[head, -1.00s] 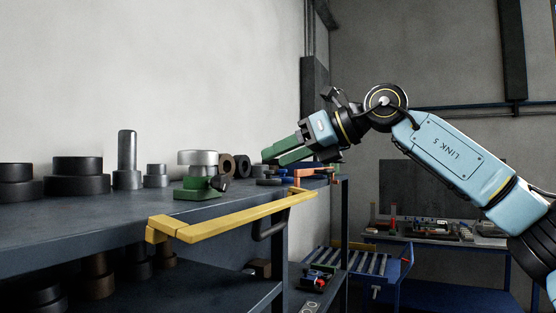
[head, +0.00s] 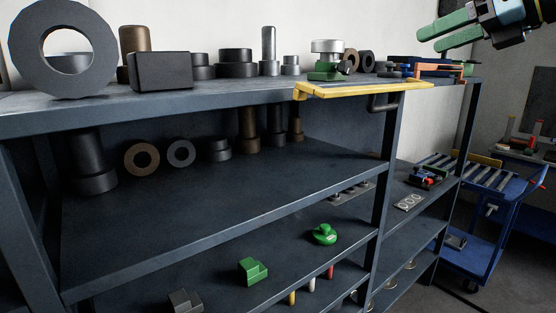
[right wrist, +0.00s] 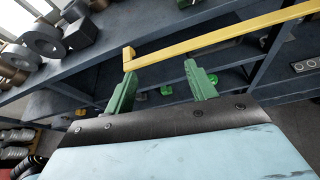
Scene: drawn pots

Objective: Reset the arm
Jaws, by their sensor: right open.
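My right gripper (head: 449,34) is at the top right of the head view, above the right end of the shelf unit's top. Its two green fingers are apart with nothing between them. In the right wrist view the green fingers (right wrist: 160,92) are also spread and empty, with the yellow bar (right wrist: 215,38) beyond them. My left gripper is in neither view.
A dark shelf unit (head: 230,198) fills the head view. Its top bears a large grey ring (head: 98,38), a dark block (head: 161,71), several cylinders and a green-based part (head: 326,68). A yellow bar (head: 350,89) runs along its front edge. A blue cart (head: 480,225) stands at right.

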